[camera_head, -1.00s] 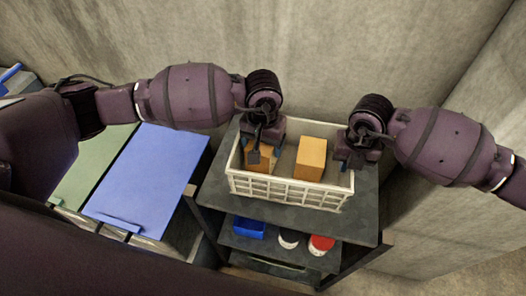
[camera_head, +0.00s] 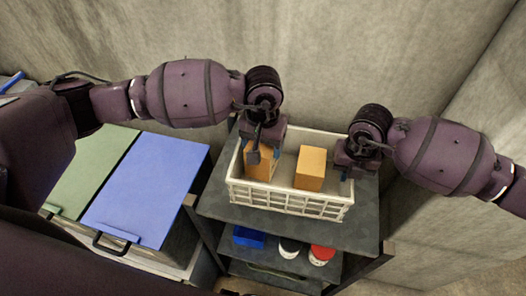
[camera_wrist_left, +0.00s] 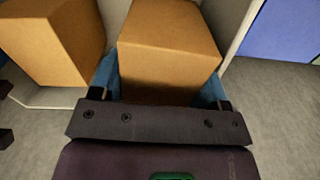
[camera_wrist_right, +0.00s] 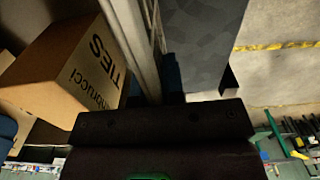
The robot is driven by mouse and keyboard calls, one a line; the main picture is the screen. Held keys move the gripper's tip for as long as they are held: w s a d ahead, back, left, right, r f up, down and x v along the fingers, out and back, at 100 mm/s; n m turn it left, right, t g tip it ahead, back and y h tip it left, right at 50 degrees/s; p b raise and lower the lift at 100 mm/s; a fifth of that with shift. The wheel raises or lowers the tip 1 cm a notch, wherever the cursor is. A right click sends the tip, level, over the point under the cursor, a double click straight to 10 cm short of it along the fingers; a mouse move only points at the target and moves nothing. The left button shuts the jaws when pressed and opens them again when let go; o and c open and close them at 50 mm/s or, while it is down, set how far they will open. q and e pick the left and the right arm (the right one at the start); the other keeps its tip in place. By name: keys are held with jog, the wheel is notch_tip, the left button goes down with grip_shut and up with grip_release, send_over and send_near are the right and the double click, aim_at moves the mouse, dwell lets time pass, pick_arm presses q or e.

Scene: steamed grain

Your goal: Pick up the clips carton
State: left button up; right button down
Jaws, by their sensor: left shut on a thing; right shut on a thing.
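Two plain brown cartons show at the white basket (camera_head: 290,200). My left gripper (camera_head: 258,155) is shut on the left carton (camera_head: 262,168), which looks slightly raised and tilted at the basket's left end. The left wrist view shows this carton (camera_wrist_left: 170,45) between the blue fingers; no label on it is visible, so I cannot confirm it is the clips carton. The other carton (camera_head: 310,168) stands in the basket; in the right wrist view it (camera_wrist_right: 65,65) reads "TIES". My right gripper (camera_head: 348,165) is shut on the basket's right wall (camera_wrist_right: 138,40).
The basket stands on the dark top of a shelf cart (camera_head: 225,207). Blue-lidded (camera_head: 150,190) and green-lidded (camera_head: 90,165) bins stand left. A concrete wall is behind.

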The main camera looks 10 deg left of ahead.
pick_arm(q)
notch_tip(320, 180, up, 15)
dwell(0.3)
jog(key=shift+f, duration=0.1)
pick_arm(e)
jog(key=c, duration=1.1)
grip_release()
jog(key=shift+c, duration=0.2)
notch_tip(320, 180, up, 12)
jog(key=shift+r, duration=0.1)
